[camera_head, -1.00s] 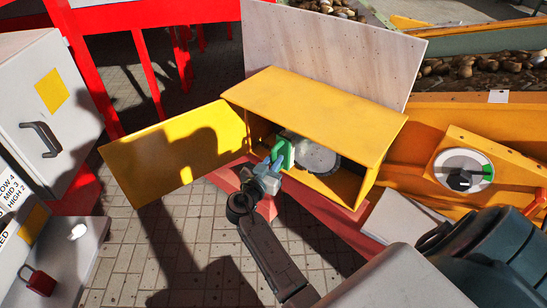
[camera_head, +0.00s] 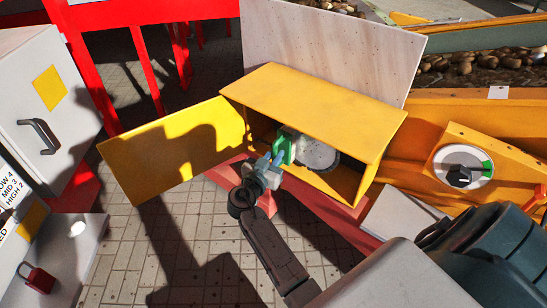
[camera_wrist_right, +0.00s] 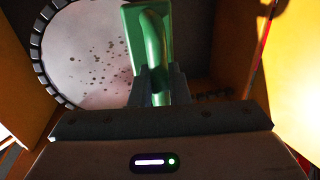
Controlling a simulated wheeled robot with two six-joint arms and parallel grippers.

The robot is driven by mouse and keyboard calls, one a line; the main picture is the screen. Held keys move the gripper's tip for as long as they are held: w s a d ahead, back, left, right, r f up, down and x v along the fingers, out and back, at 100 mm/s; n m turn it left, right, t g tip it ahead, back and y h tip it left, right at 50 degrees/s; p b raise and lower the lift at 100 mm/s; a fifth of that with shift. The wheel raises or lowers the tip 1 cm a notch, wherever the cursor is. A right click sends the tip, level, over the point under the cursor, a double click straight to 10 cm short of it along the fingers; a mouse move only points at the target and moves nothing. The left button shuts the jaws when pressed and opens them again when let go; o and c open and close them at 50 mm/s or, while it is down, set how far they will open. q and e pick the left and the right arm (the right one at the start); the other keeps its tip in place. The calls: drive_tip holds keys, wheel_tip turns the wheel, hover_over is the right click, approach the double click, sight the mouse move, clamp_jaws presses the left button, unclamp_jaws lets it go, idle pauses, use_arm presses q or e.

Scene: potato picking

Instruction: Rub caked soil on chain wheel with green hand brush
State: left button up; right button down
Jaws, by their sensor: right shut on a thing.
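The grey chain wheel (camera_head: 318,154) sits inside the open yellow housing. In the right wrist view the wheel (camera_wrist_right: 88,58) shows a toothed dark rim and a pale face with several dark soil specks. My right gripper (camera_head: 270,170) is shut on the green hand brush (camera_head: 285,147) by its handle, at the mouth of the housing. In the right wrist view the brush (camera_wrist_right: 133,42) overlaps the wheel's right side. Its bristles are hidden, so I cannot tell whether they touch the wheel. My left gripper is not in view.
The yellow housing (camera_head: 315,100) has a roof and side walls close around the brush, and its yellow door (camera_head: 170,150) stands open at left. A dial (camera_head: 463,167) is at right. A grey cabinet (camera_head: 45,100) and red padlock (camera_head: 38,280) are at left.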

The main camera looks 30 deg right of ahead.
drive_tip(key=shift+w+d, duration=0.2)
drive_tip(key=shift+d, duration=0.4)
